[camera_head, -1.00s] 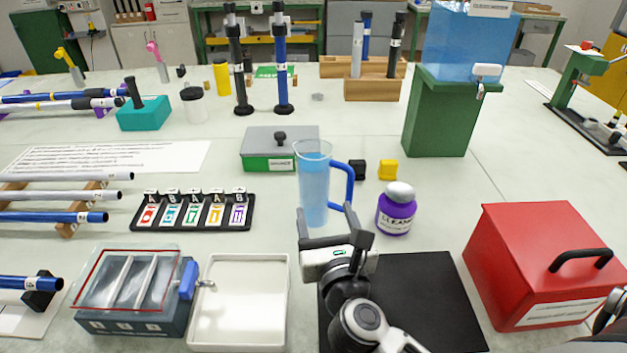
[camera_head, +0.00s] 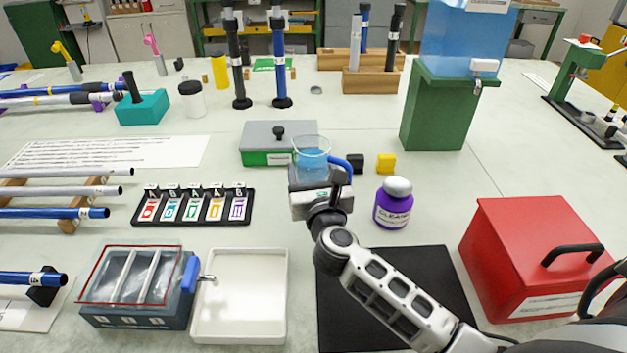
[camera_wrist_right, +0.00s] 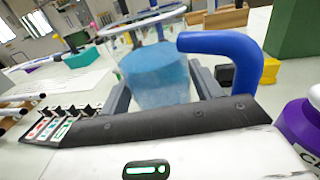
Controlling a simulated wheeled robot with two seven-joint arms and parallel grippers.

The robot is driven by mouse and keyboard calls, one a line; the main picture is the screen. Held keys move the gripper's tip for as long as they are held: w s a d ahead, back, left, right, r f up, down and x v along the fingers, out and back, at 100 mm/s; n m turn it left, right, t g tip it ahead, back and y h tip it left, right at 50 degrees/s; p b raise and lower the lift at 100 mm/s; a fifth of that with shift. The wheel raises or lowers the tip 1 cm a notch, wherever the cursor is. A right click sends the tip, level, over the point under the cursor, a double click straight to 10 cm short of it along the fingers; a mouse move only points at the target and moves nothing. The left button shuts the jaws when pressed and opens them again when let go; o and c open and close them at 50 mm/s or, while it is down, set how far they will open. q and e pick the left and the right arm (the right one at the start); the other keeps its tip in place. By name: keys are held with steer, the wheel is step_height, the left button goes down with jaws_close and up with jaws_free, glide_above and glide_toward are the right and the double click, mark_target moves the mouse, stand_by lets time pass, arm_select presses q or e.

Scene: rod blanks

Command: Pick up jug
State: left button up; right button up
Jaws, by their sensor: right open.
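The jug (camera_head: 311,157) is a clear blue-tinted vessel with a blue handle, standing upright on the table in the middle of the head view. Its lower part is hidden behind my right gripper (camera_head: 321,184). In the right wrist view the jug (camera_wrist_right: 158,75) stands between the two open fingers of the right gripper (camera_wrist_right: 165,92), with its blue handle (camera_wrist_right: 235,50) to the right. The fingers sit on either side of the jug; I cannot tell whether they touch it. My left gripper is not in view.
A purple-labelled cleaner bottle (camera_head: 393,205) stands right of the jug. A grey-green box (camera_head: 270,140) is close behind. Black (camera_head: 355,163) and yellow (camera_head: 386,163) cubes lie near the handle. A red box (camera_head: 530,255) is at the right, and a black mat (camera_head: 450,300) in front.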

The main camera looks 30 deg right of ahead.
steer(key=c, duration=1)
steer(key=shift+r, duration=0.1)
